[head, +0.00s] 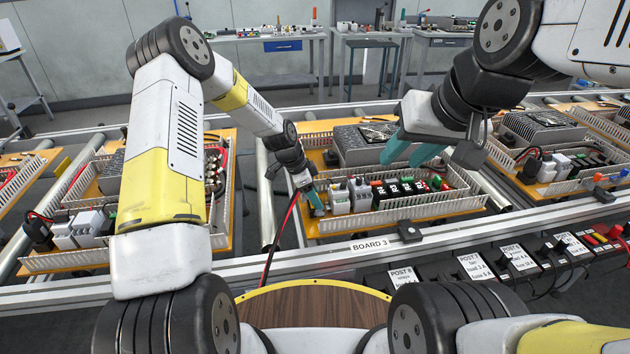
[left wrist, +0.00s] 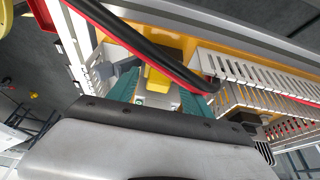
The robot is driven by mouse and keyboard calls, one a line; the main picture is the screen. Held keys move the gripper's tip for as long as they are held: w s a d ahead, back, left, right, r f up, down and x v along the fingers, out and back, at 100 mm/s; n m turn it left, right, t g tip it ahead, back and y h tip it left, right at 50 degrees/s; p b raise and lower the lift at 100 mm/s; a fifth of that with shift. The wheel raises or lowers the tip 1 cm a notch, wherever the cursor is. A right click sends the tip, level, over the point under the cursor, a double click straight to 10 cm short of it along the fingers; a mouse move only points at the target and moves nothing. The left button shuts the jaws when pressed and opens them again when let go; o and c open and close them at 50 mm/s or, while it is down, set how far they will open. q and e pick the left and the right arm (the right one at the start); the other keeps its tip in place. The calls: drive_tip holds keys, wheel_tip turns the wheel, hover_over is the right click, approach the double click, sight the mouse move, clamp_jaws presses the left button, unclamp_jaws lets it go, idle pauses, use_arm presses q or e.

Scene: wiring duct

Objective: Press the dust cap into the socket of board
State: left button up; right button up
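Board 3 (head: 395,226) lies on the conveyor in the middle of the head view, ringed by white slotted duct. My left gripper (head: 315,202) is low at the board's left front corner. In the left wrist view its teal fingers (left wrist: 157,92) stand on both sides of a small yellow piece, which looks like the dust cap (left wrist: 157,80), and appear shut on it. The socket is hidden by the gripper; I cannot tell whether the cap touches it. My right gripper (head: 408,148) is open and empty, above the right part of board 3.
A black and red cable (head: 283,230) runs by my left gripper and crosses close in the left wrist view (left wrist: 150,45). White duct walls (left wrist: 250,75) stand close beside the fingers. A black block (head: 409,232) sits on the front rail. Similar boards lie left and right.

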use_arm(q)
drive_tip(key=shift+s+d, duration=0.1)
drive_tip(key=shift+s, duration=0.1)
drive_tip(key=v, duration=0.7)
drive_tip(key=shift+w+a+r, duration=0.2)
drive_tip(key=shift+a+r, duration=0.05)
drive_tip(key=shift+r, duration=0.1)
drive_tip(key=shift+r, duration=0.1)
drive_tip(key=s+a+r+n+t+y, duration=0.1)
drive_tip(key=s+a+r+n, duration=0.4)
drive_tip(key=r, duration=0.6)
drive_tip(key=s+a+r+n+t+y, duration=0.2)
drive_tip(key=s+r, duration=0.6)
drive_tip(key=r, duration=0.2)
drive_tip(key=s+a+r+n+t, duration=0.1)
drive_tip(key=s+a+r+n, duration=0.1)
drive_tip(key=s, duration=0.6)
drive_tip(key=s+a+r+n+t, duration=0.1)
drive_tip(key=s+a+r+n, duration=0.1)
drive_tip(key=s+r+n, duration=0.2)
drive_tip(key=s+n, duration=0.2)
drive_tip(key=s, duration=0.2)
drive_tip(key=shift+s+r+h, duration=0.2)
drive_tip(key=shift+s+h, duration=0.2)
